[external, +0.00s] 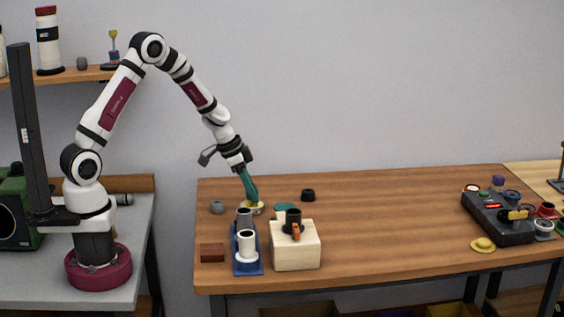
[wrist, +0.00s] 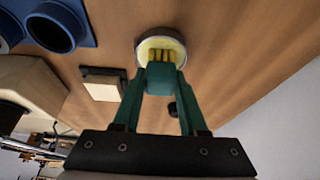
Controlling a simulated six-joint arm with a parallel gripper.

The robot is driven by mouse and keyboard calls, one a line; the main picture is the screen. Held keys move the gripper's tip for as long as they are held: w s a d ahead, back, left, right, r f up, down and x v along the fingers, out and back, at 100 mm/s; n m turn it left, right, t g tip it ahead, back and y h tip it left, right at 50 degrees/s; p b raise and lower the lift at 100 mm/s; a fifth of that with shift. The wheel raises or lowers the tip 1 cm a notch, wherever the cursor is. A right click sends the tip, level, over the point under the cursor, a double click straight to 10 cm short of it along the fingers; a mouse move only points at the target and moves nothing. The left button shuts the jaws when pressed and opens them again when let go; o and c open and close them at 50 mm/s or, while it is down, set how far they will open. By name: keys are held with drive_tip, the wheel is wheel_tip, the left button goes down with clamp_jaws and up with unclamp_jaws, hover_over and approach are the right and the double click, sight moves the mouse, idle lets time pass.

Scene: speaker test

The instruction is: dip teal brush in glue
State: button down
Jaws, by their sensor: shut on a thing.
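My gripper (external: 249,193) has teal fingers and points down over the left part of the wooden table. It is shut on the teal brush (wrist: 161,78), whose teal body shows between the fingertips in the wrist view. The brush's yellow bristles (wrist: 163,55) lie over the inside of a round, pale-rimmed glue pot (wrist: 143,51). The pot (external: 261,210) stands on the table behind the blue holder in the external view. I cannot tell how deep the bristles reach or whether they touch the glue.
A blue holder (external: 248,268) with cylinders and a cream block (external: 296,257) bearing a black part stand in front of the pot. A reddish-brown block (external: 212,252), grey piece (external: 217,206) and black piece (external: 308,195) are nearby. The table's middle is clear; a dark device (external: 497,219) is right.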

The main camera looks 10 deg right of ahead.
idle(0.3)
drive_tip(key=shift+r, duration=3.5)
drive_tip(key=shift+w+r, duration=0.1)
drive_tip(key=shift+r, duration=0.1)
drive_tip(key=w+a+r+n+t, duration=0.1)
drive_tip(key=w+r+n, duration=0.1)
drive_tip(key=r, duration=0.7)
drive_tip(key=w+r+n+t, duration=0.1)
drive_tip(key=w+r+n, duration=0.15)
drive_tip(key=r, duration=0.65)
drive_tip(key=a+r+n, duration=0.2)
drive_tip(key=a+r, duration=0.5)
drive_tip(key=r, duration=0.2)
drive_tip(key=w+a+r+n+t+y, duration=0.1)
drive_tip(key=a+r+n, duration=0.2)
drive_tip(key=a+r, duration=0.4)
wheel_tip(320, 180, up, 3)
drive_tip(key=shift+w+f+t+y, duration=0.1)
drive_tip(key=shift+w+t+y, duration=0.1)
drive_tip(key=shift+t+y, duration=0.1)
